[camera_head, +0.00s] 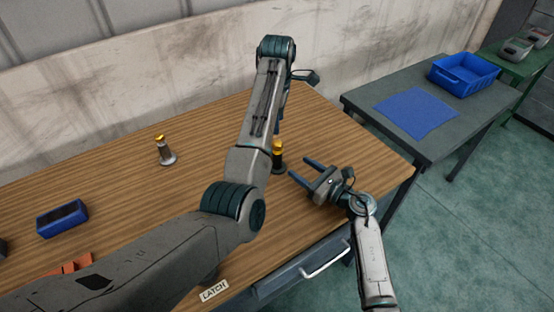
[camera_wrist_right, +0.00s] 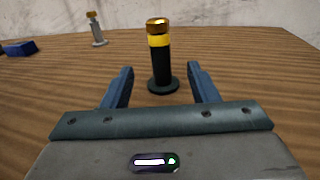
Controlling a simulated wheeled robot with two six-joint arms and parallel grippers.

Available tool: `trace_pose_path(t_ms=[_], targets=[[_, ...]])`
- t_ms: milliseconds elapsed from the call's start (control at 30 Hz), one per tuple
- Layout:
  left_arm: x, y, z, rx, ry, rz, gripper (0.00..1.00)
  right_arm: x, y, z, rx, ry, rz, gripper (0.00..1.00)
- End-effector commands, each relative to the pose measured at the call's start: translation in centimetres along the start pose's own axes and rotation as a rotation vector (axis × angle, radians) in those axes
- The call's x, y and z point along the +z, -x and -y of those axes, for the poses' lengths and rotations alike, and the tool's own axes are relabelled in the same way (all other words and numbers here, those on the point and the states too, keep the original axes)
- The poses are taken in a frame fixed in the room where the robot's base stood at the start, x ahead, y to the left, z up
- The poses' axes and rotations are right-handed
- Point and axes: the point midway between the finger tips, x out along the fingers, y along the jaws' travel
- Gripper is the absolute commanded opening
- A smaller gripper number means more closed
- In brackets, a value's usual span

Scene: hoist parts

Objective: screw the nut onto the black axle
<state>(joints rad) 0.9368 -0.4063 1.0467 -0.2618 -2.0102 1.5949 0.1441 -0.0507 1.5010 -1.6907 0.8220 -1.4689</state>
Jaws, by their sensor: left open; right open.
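The black axle (camera_head: 278,162) stands upright on a round black base on the wooden table. In the right wrist view the black axle (camera_wrist_right: 160,68) has a yellow band, and a brass-coloured nut (camera_wrist_right: 157,23) sits on its top. My right gripper (camera_head: 298,166) is open and level, its fingers pointing at the axle. The axle's base is just beyond the fingertips, centred between them, apart from both. My left gripper (camera_head: 281,108) is open above and behind the axle, mostly hidden by my left forearm. Nothing shows in it.
A grey axle (camera_head: 167,157) with a brass-coloured top stands further left. A blue bin (camera_head: 62,218) and orange parts (camera_head: 72,264) lie at the left. A side table (camera_head: 440,140) holds a blue mat (camera_head: 416,113) and blue crate (camera_head: 465,76). The table around the black axle is clear.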

Motion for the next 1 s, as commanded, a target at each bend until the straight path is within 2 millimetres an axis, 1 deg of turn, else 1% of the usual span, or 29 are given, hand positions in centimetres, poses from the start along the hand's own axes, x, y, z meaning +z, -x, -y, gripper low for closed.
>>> trace_pose_path(t_ms=[33,100,300,400,500,667,933,967,1000], targets=[[0.0,0.0,0.0,0.000,0.000,0.000,0.46,0.1,-1.0,0.0,0.001,-0.001,0.002,0.54],[0.0,0.0,0.0,0.000,0.000,0.000,0.46,0.1,-2.3,0.0,0.000,-0.002,0.003,0.54],[0.0,0.0,0.0,0.000,0.000,0.000,0.46,0.1,-5.9,0.0,0.001,-0.001,0.002,0.54],[0.0,0.0,0.0,0.000,0.000,0.000,0.46,0.1,-7.3,0.0,0.001,-0.002,0.002,0.54],[0.0,0.0,0.0,0.000,0.000,0.000,0.46,0.1,-8.3,0.0,0.000,0.000,0.001,0.54],[0.0,0.0,0.0,0.000,0.000,0.000,0.46,0.0,-9.0,0.0,0.000,0.000,0.000,0.54],[0.0,0.0,0.0,0.000,0.000,0.000,0.46,0.0,-9.1,0.0,0.000,0.000,0.000,0.54],[0.0,0.0,0.0,0.000,0.000,0.000,0.46,0.0,-9.1,0.0,0.000,0.000,0.000,0.50],[0.0,0.0,0.0,0.000,0.000,0.000,0.46,0.0,-9.1,0.0,0.000,0.000,0.000,0.42]])
